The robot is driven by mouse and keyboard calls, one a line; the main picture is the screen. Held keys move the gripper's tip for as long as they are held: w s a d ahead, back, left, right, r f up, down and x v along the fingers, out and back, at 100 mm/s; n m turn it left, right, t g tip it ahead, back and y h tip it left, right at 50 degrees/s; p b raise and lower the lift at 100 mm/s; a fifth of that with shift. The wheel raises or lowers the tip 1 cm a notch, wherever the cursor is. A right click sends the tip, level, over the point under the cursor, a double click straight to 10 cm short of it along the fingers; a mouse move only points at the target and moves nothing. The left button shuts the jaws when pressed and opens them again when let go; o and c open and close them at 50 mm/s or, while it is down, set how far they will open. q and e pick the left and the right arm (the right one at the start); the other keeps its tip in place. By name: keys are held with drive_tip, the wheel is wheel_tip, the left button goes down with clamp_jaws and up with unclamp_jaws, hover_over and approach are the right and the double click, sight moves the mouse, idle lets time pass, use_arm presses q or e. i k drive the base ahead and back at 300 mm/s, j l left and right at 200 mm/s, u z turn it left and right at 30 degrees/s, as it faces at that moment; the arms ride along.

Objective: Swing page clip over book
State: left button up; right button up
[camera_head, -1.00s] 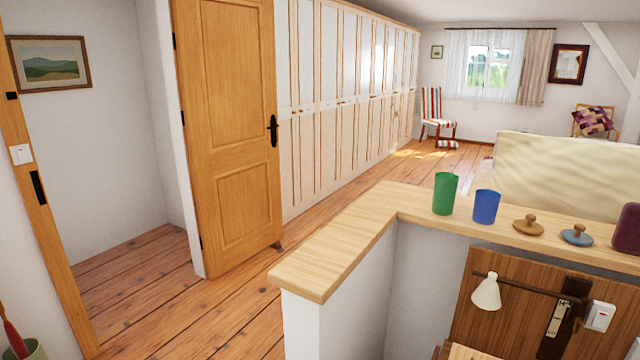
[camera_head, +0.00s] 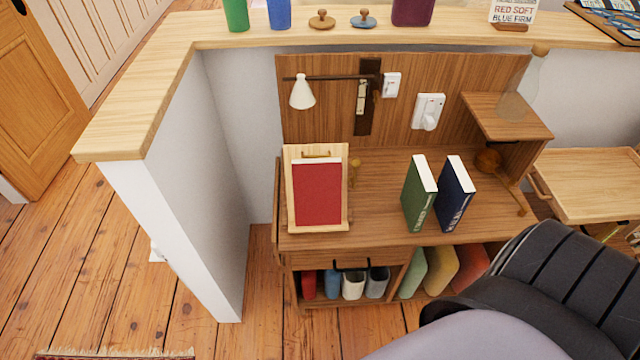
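A red book (camera_head: 317,196) rests on a light wooden book stand (camera_head: 340,218) at the left of the desk. A thin bar (camera_head: 317,155), which may be the page clip, lies along the top of the stand above the book's upper edge. It is too small to tell exactly how it sits. A small brass knobbed piece (camera_head: 355,170) stands just right of the stand. Neither of my grippers is in view.
A green book (camera_head: 419,195) and a dark blue book (camera_head: 454,195) stand upright on the desk (camera_head: 385,215). A white lamp (camera_head: 302,92) hangs above the stand. Cups fill a cubby below. A low white wall (camera_head: 195,170) borders the left. A wooden trolley (camera_head: 590,180) stands right.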

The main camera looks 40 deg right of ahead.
sight(355, 163)
drive_tip(key=z, duration=1.3)
